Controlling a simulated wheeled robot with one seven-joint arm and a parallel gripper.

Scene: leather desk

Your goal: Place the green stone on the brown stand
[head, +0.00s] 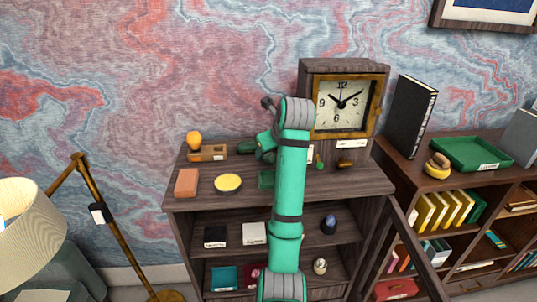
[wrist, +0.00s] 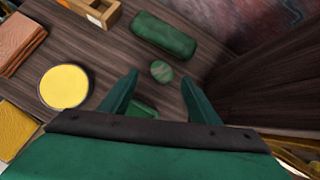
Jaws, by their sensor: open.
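A small round green stone with pale stripes (wrist: 161,71) lies on the dark wooden cabinet top in the wrist view. My gripper (wrist: 158,84) is open, with the stone just beyond and between its fingertips as seen from the wrist; the gap in height is unclear. In the head view my arm hides most of this area. I cannot tell for sure which thing is the brown stand; a small low brown piece (head: 344,164) sits before the clock, right of my arm. A brown wooden holder with a label (head: 207,153) is at the back left and shows in the wrist view (wrist: 95,12).
A dark green oblong case (wrist: 163,35) lies behind the stone. A yellow disc (wrist: 64,87) and an orange-brown block (head: 186,183) lie to the left. A tall clock (head: 342,104) stands at the back right. The front edge of the top is mostly clear.

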